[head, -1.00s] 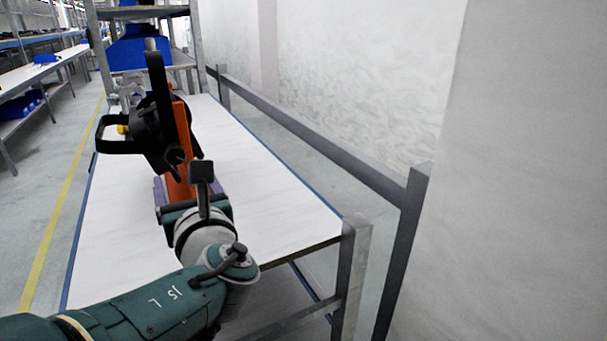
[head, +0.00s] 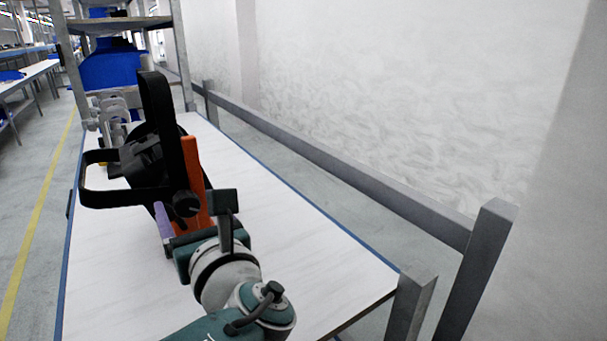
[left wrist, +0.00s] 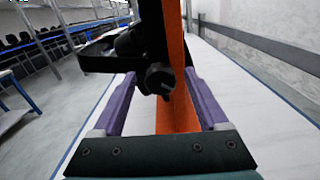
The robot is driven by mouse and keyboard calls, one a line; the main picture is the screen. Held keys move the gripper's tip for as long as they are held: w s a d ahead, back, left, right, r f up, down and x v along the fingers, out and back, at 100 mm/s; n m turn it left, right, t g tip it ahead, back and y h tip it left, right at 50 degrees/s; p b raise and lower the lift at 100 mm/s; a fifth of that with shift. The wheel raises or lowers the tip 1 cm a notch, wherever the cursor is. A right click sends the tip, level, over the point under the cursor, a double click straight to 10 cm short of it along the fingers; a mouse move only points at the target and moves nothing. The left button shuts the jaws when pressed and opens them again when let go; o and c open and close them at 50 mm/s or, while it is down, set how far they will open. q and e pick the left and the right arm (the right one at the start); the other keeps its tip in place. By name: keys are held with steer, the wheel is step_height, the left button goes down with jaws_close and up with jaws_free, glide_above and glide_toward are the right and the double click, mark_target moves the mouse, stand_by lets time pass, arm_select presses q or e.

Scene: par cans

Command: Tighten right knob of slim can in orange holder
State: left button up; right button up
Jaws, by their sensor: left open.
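The slim can (head: 142,158) is black with a large black yoke and stands in the orange holder (head: 193,180) on the white table. Its right knob (head: 186,204) is a dark round knob facing me, and it also shows in the left wrist view (left wrist: 159,78). My left gripper (head: 183,213) is open just in front of the can. In the left wrist view its two purple fingers (left wrist: 160,82) stand apart, one on either side of the knob and the lower part of the orange holder. In the head view one finger is mostly hidden. My right gripper is not in view.
The white table (head: 290,250) is clear to the right of the holder. A grey rail (head: 350,185) runs along the wall beyond its right edge. A shelf rack with a blue bin (head: 110,68) stands at the far end. A clamp-like grey item (head: 112,108) sits behind the can.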

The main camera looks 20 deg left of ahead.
arm_select(q)
steer(key=shift+d, duration=0.1)
steer(key=shift+c, duration=0.7)
jaws_close()
